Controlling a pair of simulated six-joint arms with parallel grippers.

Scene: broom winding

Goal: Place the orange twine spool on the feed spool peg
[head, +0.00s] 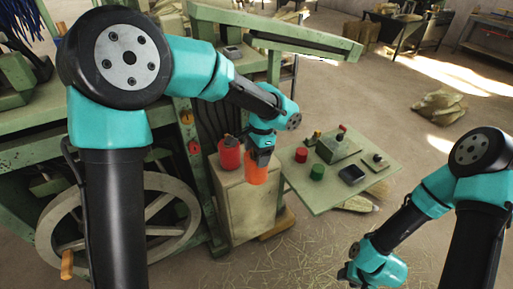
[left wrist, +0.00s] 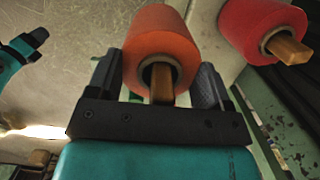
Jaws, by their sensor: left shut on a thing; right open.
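The orange twine spool (head: 257,175) is at the top of the pale cabinet, and my left gripper (head: 259,157) is shut on it from above. In the left wrist view the orange spool (left wrist: 160,36) sits between the two fingers of my left gripper (left wrist: 158,75). A wooden peg (left wrist: 161,84) shows in the spool's core, so the spool appears to be around it. How far down the spool sits is hidden. My right gripper (head: 347,272) is open, low at the right, away from the spools.
A red spool (head: 229,154) stands just left of the orange one, with its own wooden peg (left wrist: 288,49). A green side table (head: 325,197) with small coloured knobs and a box is to the right. A large wheel (head: 118,226) is at the left.

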